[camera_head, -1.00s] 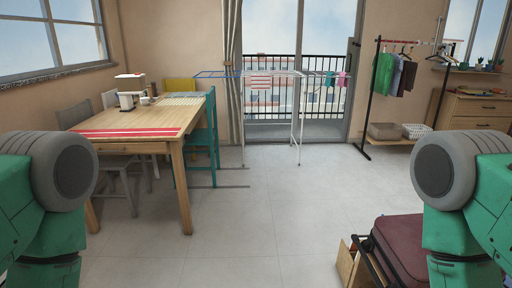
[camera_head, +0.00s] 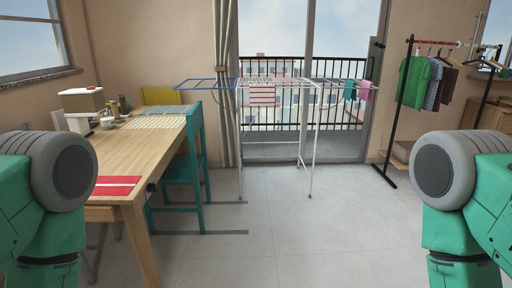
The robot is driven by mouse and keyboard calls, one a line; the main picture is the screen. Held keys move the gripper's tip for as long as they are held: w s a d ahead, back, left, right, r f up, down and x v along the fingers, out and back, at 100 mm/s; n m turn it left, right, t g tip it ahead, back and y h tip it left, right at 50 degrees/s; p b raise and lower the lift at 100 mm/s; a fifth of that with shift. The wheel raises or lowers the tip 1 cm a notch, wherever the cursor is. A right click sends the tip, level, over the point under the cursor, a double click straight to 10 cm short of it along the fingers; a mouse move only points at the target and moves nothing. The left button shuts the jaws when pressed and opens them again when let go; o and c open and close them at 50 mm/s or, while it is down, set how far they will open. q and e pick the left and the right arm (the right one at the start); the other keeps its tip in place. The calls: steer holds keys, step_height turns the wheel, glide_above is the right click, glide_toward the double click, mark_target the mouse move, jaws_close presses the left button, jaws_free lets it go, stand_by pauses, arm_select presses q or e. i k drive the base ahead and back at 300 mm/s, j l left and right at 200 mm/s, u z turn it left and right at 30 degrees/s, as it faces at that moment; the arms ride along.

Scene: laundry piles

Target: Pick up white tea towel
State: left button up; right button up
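A cloth with red and white stripes (camera_head: 262,95) hangs on the drying rack (camera_head: 306,133), near its middle. I cannot tell whether it is the white tea towel; no plain white towel can be made out. The rack stands in front of the glass balcony door, ahead of me across the floor. Small teal (camera_head: 349,90) and pink (camera_head: 364,90) cloths hang at the rack's right end. Only green and grey links of my arms show at both lower sides; neither gripper is in view.
A wooden table (camera_head: 140,150) with a red and white runner (camera_head: 117,187) stands on the left, a teal chair (camera_head: 197,165) at its right side. A clothes rail (camera_head: 397,125) with hanging garments stands on the right. The tiled floor (camera_head: 300,235) between is clear.

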mark_target(260, 94)
steer(key=i, duration=1.95)
